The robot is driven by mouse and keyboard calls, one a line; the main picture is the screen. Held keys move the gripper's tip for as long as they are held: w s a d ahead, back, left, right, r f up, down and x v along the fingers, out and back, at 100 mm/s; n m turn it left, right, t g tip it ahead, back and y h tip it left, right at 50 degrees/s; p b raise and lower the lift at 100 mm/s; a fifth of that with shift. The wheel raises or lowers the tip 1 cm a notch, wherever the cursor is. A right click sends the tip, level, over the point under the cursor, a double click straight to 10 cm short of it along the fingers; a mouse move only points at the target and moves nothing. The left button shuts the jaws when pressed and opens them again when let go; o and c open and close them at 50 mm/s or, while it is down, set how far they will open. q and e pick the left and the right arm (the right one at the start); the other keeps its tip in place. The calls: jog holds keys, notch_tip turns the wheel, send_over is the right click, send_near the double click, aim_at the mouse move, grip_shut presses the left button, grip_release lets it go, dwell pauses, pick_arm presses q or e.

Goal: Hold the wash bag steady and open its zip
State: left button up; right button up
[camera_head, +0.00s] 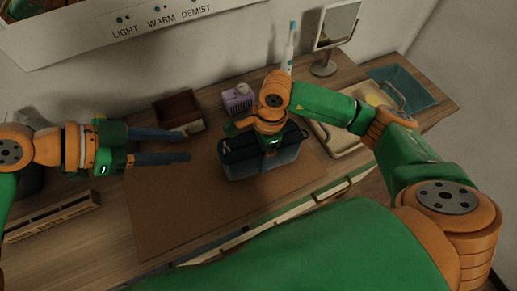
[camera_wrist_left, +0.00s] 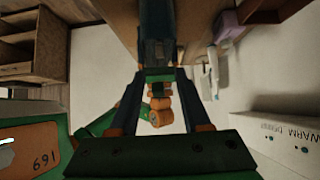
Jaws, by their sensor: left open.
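The dark blue-grey wash bag (camera_head: 240,160) sits upright on the brown mat in the head view. In the left wrist view a dark shape ahead of the fingers looks like the bag (camera_wrist_left: 157,30). My left gripper (camera_head: 189,146) is open and empty, left of the bag and apart from it, with its fingers pointing towards it. My right gripper (camera_head: 268,150) comes down over the bag's right part. Its fingers are mostly hidden, and I cannot tell whether they grip the bag. The zip is too small and shadowed to make out.
A brown mat (camera_head: 165,215) covers the counter's middle, with free room left of the bag. Behind stand a dark wooden box (camera_head: 178,108), a purple holder (camera_head: 238,99), a toothbrush (camera_head: 291,45) and a mirror (camera_head: 337,25). A cream tray (camera_head: 345,135) and teal tray (camera_head: 408,85) lie right.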

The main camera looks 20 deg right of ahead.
aim_at(225, 149)
pick_arm(q)
grip_shut()
jog(key=w+a+r+m+g+y, duration=0.15)
jog(key=a+m, duration=0.35)
jog(key=m, duration=1.4)
jog(key=shift+h, duration=0.25)
jog(key=x, duration=0.4)
jog(key=d+r+x, duration=0.1)
jog(key=x, duration=0.7)
jog(key=shift+d+r, duration=0.35)
jog(key=shift+d, duration=0.35)
